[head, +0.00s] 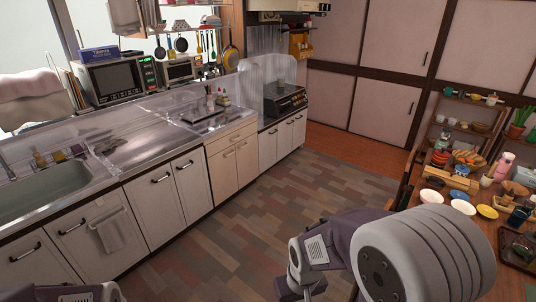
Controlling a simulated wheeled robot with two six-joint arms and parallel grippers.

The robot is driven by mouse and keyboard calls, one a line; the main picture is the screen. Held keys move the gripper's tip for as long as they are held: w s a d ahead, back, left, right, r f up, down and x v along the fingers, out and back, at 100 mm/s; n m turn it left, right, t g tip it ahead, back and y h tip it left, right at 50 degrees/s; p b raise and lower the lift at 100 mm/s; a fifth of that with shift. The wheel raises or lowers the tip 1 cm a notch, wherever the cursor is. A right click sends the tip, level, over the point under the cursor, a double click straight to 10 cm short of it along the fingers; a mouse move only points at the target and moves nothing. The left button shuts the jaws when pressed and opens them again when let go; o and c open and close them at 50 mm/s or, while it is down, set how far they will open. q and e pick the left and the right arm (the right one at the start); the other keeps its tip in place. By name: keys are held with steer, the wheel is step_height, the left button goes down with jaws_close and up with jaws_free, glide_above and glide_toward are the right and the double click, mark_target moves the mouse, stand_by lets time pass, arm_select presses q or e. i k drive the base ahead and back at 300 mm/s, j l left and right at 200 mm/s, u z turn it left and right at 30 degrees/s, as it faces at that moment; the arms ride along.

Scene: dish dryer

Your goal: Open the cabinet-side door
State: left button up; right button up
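White cabinet doors (157,213) with dark bar handles run under the counter on the left, and all of them look shut. Beige cabinet doors (223,168) are in the middle of the row. Tall pale panel doors (380,103) in dark frames stand at the back, also shut, with dark handles on the right one. I cannot tell which of these is the cabinet-side door. My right arm shows at the lower right and a piece of my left arm at the bottom left edge. No gripper fingers can be made out, and nothing of mine touches a door.
A grey towel (108,232) hangs on one cabinet door. At right, a wooden table holds bowls (462,206) and a shelf unit stands behind. The patterned floor (235,226) between is clear.

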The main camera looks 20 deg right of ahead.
mark_target(267, 140)
steer(key=i+u, duration=0.1)
steer(key=i, duration=0.5)
steer(key=i+l+z, duration=0.15)
steer(key=i+z, duration=0.15)
steer(key=i, duration=0.2)
steer(key=i+z, duration=0.3)
steer(key=i, duration=0.2)
steer(key=i+z, duration=0.25)
steer(key=i, duration=0.25)
steer(key=i+j+z, duration=0.3)
steer(key=i, duration=0.2)
steer(key=i+j+z, duration=0.3)
steer(key=i, duration=0.15)
steer(key=i+l, duration=0.15)
steer(key=i, duration=0.5)
steer(key=i+l, duration=0.15)
steer(key=i, duration=0.5)
steer(key=i+j+u, duration=0.2)
steer(key=u, duration=0.25)
steer(key=i+u, duration=0.85)
steer(key=i+l+u, duration=0.1)
steer(key=u, duration=0.35)
steer(key=i+l, duration=0.05)
steer(key=i, duration=0.05)
